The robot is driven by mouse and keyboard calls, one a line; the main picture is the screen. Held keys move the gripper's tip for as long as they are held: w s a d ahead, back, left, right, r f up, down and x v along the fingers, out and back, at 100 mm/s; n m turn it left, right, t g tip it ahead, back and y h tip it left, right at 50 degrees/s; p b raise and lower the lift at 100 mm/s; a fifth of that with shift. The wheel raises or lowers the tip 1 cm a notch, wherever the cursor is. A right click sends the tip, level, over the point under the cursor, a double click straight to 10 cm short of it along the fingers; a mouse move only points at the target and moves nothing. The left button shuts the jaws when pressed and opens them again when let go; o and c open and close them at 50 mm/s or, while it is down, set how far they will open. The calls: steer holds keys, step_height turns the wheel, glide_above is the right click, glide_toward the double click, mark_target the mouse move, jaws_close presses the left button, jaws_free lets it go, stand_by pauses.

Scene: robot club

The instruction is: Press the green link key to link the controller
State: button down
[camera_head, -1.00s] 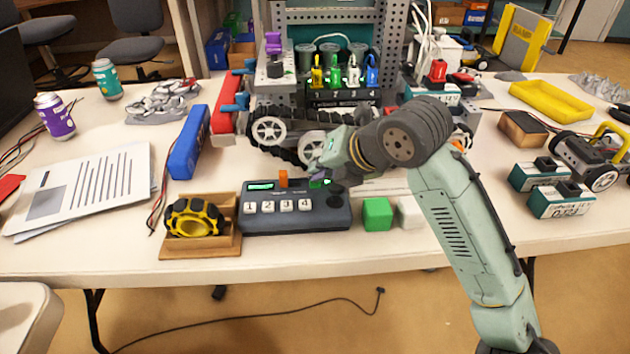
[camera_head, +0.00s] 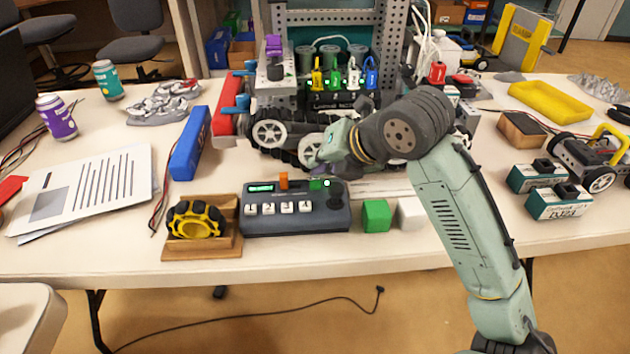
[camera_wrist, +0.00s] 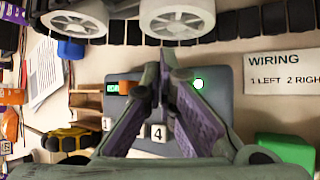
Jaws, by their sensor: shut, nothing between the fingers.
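The dark controller (camera_head: 295,220) lies near the front edge of the table, with a row of white number keys, a green-lit display (camera_head: 261,188) and an orange block (camera_head: 283,180) at its back edge. The green link key (camera_head: 315,184) is at the controller's back right, beside a bright green lamp (camera_head: 327,183). In the wrist view the lamp (camera_wrist: 198,84) glows white-green, just right of my fingers, which hide the key. My gripper (camera_head: 318,166) is shut and empty, above and behind the key, apart from it in the head view.
A green cube (camera_head: 376,215) and a white cube (camera_head: 410,213) stand right of the controller. A yellow wheel in a wooden holder (camera_head: 228,245) stands left. A tracked robot (camera_head: 270,133) is close behind. A wiring label (camera_wrist: 285,77) lies to the right.

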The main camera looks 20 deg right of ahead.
mark_target(319, 183)
step_height(319, 183, up, 5)
steer(key=p, duration=0.2)
steer(key=shift+p, duration=0.4)
steer(key=shift+f, duration=0.1)
steer(key=shift+s, duration=0.1)
stand_by(0.4)
